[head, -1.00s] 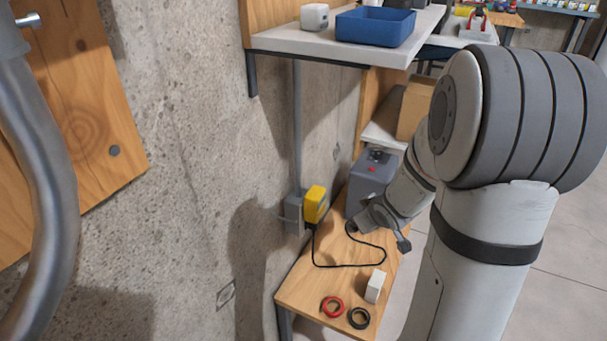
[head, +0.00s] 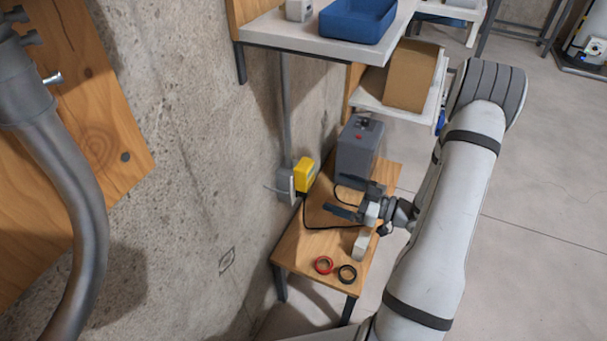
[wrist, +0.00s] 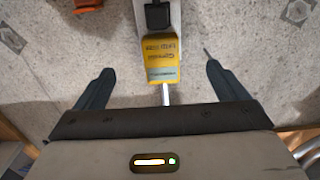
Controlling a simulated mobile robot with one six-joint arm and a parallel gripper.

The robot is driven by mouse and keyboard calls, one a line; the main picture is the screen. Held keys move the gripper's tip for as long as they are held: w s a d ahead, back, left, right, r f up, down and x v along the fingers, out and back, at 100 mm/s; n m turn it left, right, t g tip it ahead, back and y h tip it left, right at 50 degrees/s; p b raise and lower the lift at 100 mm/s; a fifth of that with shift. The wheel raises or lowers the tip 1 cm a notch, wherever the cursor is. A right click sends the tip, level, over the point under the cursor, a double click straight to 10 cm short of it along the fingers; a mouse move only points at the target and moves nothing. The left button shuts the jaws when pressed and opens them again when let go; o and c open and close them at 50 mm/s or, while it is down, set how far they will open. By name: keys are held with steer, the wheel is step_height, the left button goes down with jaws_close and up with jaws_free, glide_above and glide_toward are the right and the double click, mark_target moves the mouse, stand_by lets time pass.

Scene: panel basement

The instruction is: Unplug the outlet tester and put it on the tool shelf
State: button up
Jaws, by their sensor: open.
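The yellow outlet tester (head: 305,174) sits in the grey outlet box (head: 284,185) on the concrete wall. In the wrist view the tester (wrist: 163,58) has a printed label, and a black plug (wrist: 158,16) sits beside it in the same box. My gripper (head: 340,195) is open and empty, to the right of the tester above the bench. In the wrist view its fingers stand spread on either side of the tester, apart from it. A white shelf (head: 285,40) on the wall above holds a blue bin (head: 355,20); I cannot tell whether it is the tool shelf.
A cardboard box (head: 410,75) stands on a lower shelf.

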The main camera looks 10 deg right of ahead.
mark_target(310, 183)
steer(key=shift+w+a, duration=0.1)
steer(key=shift+x, duration=4.4)
steer(key=c, duration=1.8)
steer(key=shift+v, duration=3)
steer(key=shift+c, duration=0.2)
